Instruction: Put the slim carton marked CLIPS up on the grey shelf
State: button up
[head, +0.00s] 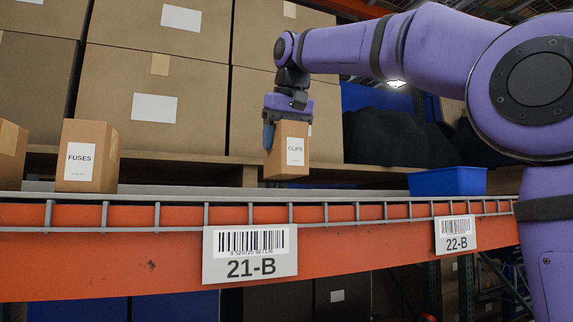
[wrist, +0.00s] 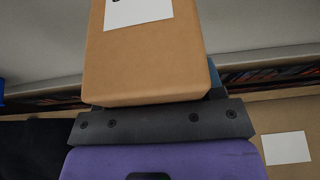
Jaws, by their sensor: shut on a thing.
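The slim brown carton marked CLIPS (head: 286,158) hangs upright in my gripper (head: 288,130), its white label facing the head camera. My gripper points down and is shut on the carton's upper part. In the head view the carton's bottom shows just above the grey shelf (head: 330,193); I cannot tell if they touch. In the wrist view the carton (wrist: 150,60) fills the upper middle, against the dark gripper body (wrist: 160,124). The shelf surface (wrist: 50,45) shows behind it.
A carton marked FUSES (head: 88,160) stands on the shelf at left, with another at the left edge. A blue bin (head: 447,181) stands to the right. Large boxes (head: 125,95) stand behind. An orange beam (head: 130,265) with a wire rail runs along the front.

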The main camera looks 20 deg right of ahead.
jog(key=w+d, duration=0.2)
jog(key=w, duration=0.1)
jog(key=shift+w+f, duration=0.15)
jog(key=shift+w, duration=0.15)
jog(key=shift+w+d+f, duration=0.25)
jog(key=shift+w+f, duration=0.15)
jog(key=shift+f, duration=0.1)
jog(key=shift+s+f, duration=0.15)
jog(key=shift+f, duration=1.15)
jog(key=o, duration=1.1)
jog(key=shift+f, duration=0.1)
jog(key=v, duration=1.2)
